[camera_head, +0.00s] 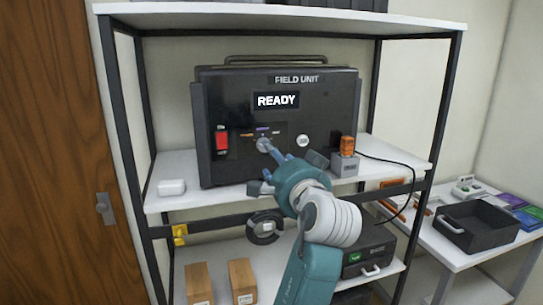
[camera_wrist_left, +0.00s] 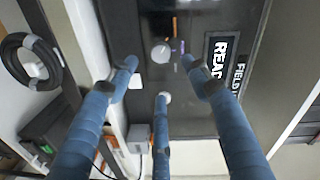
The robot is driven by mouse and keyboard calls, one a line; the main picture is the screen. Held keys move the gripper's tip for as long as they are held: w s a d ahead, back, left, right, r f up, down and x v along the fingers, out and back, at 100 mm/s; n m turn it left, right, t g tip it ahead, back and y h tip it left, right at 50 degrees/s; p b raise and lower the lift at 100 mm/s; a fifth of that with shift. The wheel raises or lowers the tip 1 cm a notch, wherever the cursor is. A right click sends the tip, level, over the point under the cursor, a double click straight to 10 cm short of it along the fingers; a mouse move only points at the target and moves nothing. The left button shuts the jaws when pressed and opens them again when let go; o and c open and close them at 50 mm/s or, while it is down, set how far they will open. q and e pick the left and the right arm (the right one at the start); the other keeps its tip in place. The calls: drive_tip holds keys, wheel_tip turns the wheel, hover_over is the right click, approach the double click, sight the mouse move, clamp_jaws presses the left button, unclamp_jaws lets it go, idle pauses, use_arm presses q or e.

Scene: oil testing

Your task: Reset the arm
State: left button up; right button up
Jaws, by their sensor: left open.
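My left gripper (camera_head: 283,165) is in front of the lower middle of the black field unit (camera_head: 335,100), with its fingers spread and nothing between them. In the left wrist view my left gripper (camera_wrist_left: 160,82) shows three blue fingers apart, with the unit's grey knob (camera_wrist_left: 160,53) just beyond them. The knob (camera_head: 264,144) lies right behind one fingertip in the head view; I cannot tell whether they touch. The unit's screen (camera_head: 276,100) reads READY. A red switch (camera_head: 221,139) is at its left, a white round button (camera_head: 303,141) at its right. My right gripper is not in view.
An orange beacon (camera_head: 347,147) on a grey box stands close to the right of my gripper. A black cable coil (camera_head: 265,228) hangs below the shelf. A white box (camera_head: 172,187) sits at the shelf's left. A side table with a black tray (camera_head: 478,228) is at the right.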

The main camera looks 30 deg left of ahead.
use_arm(q)
drive_tip(key=shift+s+d, duration=0.35)
drive_tip(key=shift+s, duration=0.05)
drive_tip(key=shift+w, duration=0.1)
